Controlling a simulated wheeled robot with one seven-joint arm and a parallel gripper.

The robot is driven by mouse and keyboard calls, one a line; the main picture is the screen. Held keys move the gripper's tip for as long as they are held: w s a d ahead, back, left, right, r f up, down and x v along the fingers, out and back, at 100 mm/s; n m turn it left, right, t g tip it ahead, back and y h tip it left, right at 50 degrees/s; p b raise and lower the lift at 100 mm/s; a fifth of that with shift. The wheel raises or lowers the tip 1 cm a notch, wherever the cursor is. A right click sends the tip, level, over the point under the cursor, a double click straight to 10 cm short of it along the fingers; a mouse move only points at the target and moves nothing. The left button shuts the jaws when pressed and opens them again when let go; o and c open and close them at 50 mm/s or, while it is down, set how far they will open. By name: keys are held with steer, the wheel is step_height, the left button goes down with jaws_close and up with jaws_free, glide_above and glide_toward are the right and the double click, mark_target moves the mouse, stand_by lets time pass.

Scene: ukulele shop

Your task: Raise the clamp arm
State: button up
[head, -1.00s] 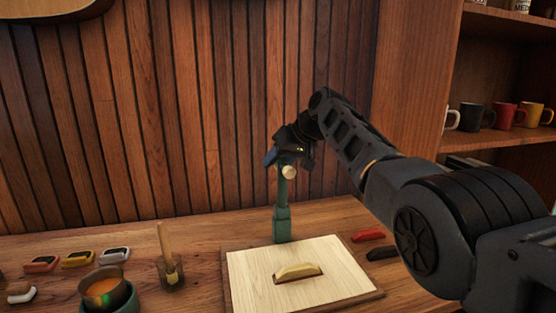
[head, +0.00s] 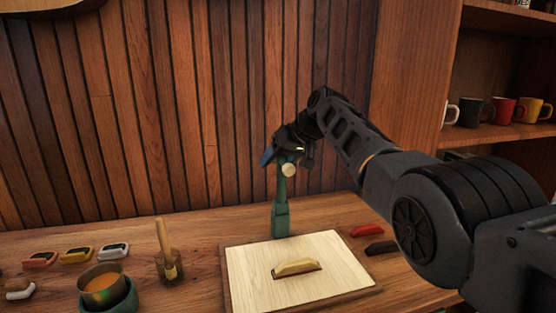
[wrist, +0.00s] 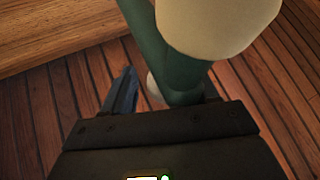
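The clamp is a green post (head: 281,215) standing at the back edge of a pale board. Its green arm stands upright, with a round cream knob (head: 288,170) near the top. In the wrist view the knob (wrist: 215,22) is close and large, and the green arm (wrist: 180,75) runs down toward my palm. My gripper (head: 287,157) is at the top of the arm. One blue finger shows left of the arm in the wrist view, with a gap between them. The other finger is mostly hidden behind the arm. The gripper looks open; contact is unclear.
The pale board (head: 240,290) holds a small wooden piece (head: 296,267) in front of the clamp. A red item (head: 367,231) and a dark item (head: 381,247) lie to its right. A brush (head: 165,250) and bowl (head: 103,285) stand left. A plank wall is behind.

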steer(key=shift+r, duration=0.3)
steer(key=shift+s+d+r, duration=0.1)
steer(key=shift+d+r, duration=0.05)
steer(key=shift+r, duration=0.05)
steer(key=v, duration=0.7)
steer(key=shift+b, duration=0.45)
steer(key=shift+s+f, duration=0.1)
